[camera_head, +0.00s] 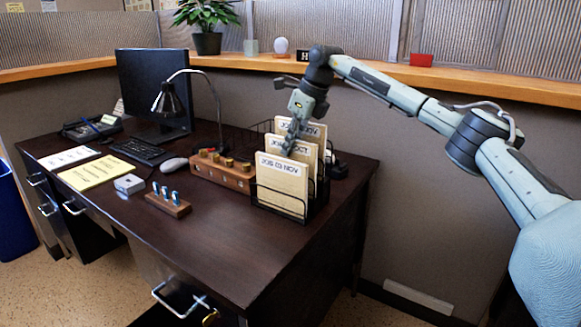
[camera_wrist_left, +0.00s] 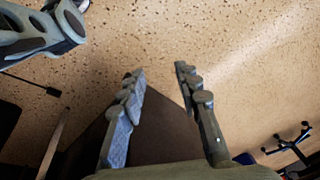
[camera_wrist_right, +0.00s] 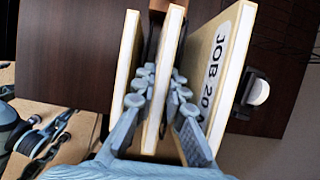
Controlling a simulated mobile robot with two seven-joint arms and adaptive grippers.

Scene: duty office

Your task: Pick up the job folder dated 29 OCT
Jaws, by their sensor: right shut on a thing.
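Three cream job folders stand upright in a black wire rack (camera_head: 313,207) at the desk's right end. The front folder (camera_head: 282,186) has a label that seems to read 03 NOV. The middle folder (camera_head: 308,158) has a label ending in OCT, its date partly covered by my finger. The rear folder (camera_head: 318,138) shows JOB 20 in the right wrist view (camera_wrist_right: 222,75). My right gripper (camera_head: 291,145) is shut on the middle folder (camera_wrist_right: 163,80), with one finger on each side, between its neighbours. My left gripper (camera_wrist_left: 161,72) is open and empty above the floor.
A wooden block with stamps (camera_head: 222,174) stands left of the rack. A lamp (camera_head: 170,100), monitor (camera_head: 153,90), keyboard (camera_head: 140,151) and papers (camera_head: 96,173) are farther left. A partition ledge (camera_head: 480,84) runs behind. The desk front (camera_head: 222,232) is clear.

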